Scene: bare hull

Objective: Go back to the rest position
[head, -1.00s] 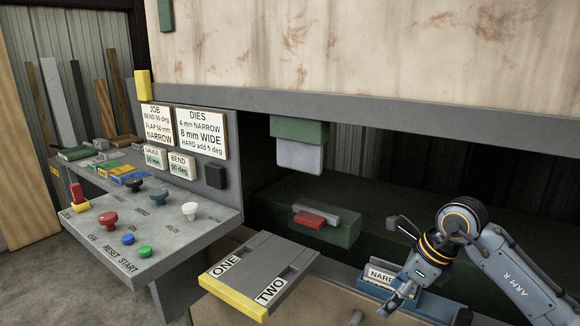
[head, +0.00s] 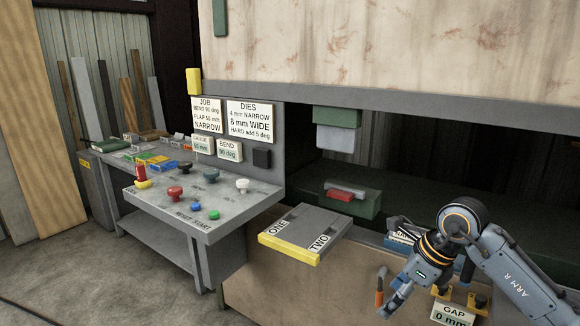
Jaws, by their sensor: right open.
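My right gripper (head: 394,296) is at the lower right of the head view, at the end of the arm marked ARM R. It is open, and I see nothing between its fingers. It hangs in front of the bench, right of the grey plate marked ONE and TWO (head: 297,218) with its yellow front edge. An orange-handled piece (head: 380,287) stands just left of the gripper; I cannot tell whether they touch. Part of the blue holder with a label (head: 399,240) is hidden behind my arm. My left gripper is not in view.
A grey control panel (head: 205,217) with coloured knobs and buttons stands at the left. A GAP 0 mm sign (head: 452,315) is below my right arm.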

